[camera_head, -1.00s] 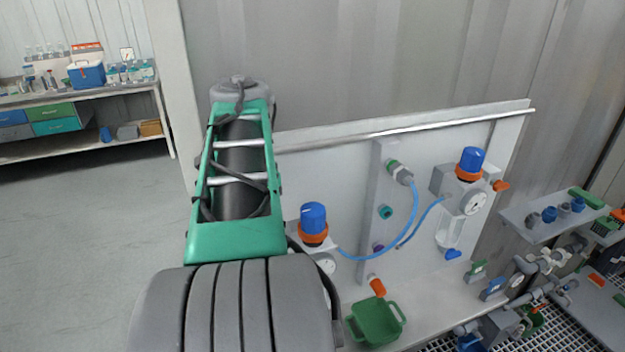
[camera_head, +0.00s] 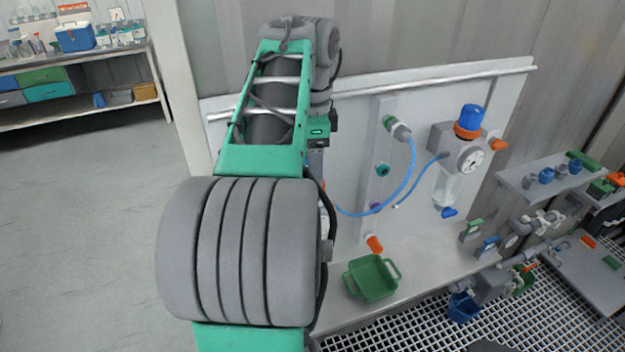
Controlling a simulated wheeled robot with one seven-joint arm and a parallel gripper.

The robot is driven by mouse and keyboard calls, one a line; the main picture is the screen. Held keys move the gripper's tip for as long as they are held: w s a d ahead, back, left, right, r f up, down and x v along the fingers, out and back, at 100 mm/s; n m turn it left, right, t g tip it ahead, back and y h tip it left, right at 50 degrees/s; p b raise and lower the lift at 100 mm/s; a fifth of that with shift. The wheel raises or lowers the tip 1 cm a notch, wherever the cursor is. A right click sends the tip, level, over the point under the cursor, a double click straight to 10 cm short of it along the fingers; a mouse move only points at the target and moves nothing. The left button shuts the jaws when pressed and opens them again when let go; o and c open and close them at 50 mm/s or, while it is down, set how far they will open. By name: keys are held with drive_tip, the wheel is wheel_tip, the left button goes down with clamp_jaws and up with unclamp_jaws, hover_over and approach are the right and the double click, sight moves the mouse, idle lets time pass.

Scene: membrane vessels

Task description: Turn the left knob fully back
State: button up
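The left knob, blue with an orange collar in the earlier frame, is now hidden behind my arm. A sliver of its regulator shows beside the arm. My gripper (camera_head: 316,165) hangs downward at the arm's far end, over the place where the left knob stood. Its fingers are hidden behind the arm, so I cannot tell whether they are open or touch the knob. The right knob (camera_head: 471,119) is blue with an orange collar and stands upright above a white gauge (camera_head: 471,159).
A blue hose (camera_head: 411,172) loops between the panel fittings. A green basket (camera_head: 371,278) sits below an orange spout (camera_head: 374,243). Valves and pipes stand over a grating (camera_head: 420,325) at the lower right. A bench (camera_head: 75,112) stands far left; the floor before it is clear.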

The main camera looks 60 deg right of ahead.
drive_tip(key=shift+f, duration=0.55)
drive_tip(key=shift+c, duration=0.4)
drive_tip(key=c, duration=1.3)
